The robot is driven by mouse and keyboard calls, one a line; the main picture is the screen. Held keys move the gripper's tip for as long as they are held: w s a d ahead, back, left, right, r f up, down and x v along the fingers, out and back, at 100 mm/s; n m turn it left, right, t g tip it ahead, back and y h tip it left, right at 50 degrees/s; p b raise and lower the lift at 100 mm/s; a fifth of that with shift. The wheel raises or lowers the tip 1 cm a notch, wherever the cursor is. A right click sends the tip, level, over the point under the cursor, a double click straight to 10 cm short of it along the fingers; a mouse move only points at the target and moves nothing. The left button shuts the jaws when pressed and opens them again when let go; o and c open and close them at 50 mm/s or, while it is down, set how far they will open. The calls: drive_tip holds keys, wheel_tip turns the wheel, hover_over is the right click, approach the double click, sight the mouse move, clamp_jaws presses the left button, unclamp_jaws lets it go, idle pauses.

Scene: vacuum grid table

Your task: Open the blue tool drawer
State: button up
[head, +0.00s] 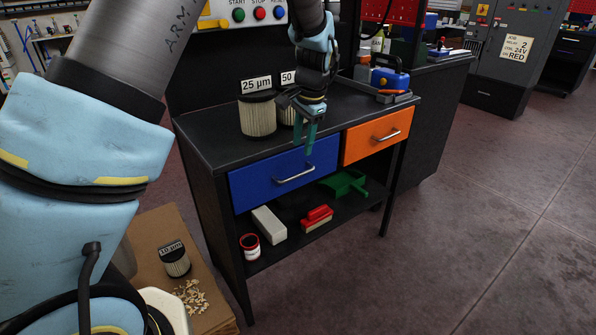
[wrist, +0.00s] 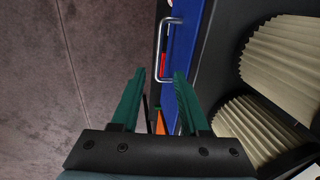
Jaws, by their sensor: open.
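The blue drawer (head: 270,178) sits in the front of a dark workbench, and its face looks flush with the bench front. It has a silver bar handle (head: 295,174). My gripper (head: 309,152) has green fingers and hangs in front of the blue drawer, just above the handle's right part in the head view. In the wrist view my gripper (wrist: 158,75) is open and empty, with the handle (wrist: 162,50) ahead of the fingertips. The blue drawer's edge (wrist: 185,60) runs beside the right finger. The handle is not between the fingers.
An orange drawer (head: 374,134) is right of the blue one. Pleated filters stand on the bench top, one labelled 25 µm (head: 258,116). The lower shelf holds a red brush (head: 316,218), a white block (head: 269,225) and a green dustpan (head: 343,183). Open floor (head: 440,240) lies right.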

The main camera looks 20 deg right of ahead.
sight(299, 176)
drive_tip(key=f, duration=0.3)
drive_tip(key=w+f, duration=0.1)
drive_tip(key=f, duration=0.5)
drive_tip(key=shift+w+a+f+p, duration=0.15)
drive_tip(key=shift+w+a+p, duration=0.05)
drive_tip(key=shift+w+p, duration=0.15)
drive_tip(key=shift+s, duration=0.1)
clamp_jaws()
idle(0.8)
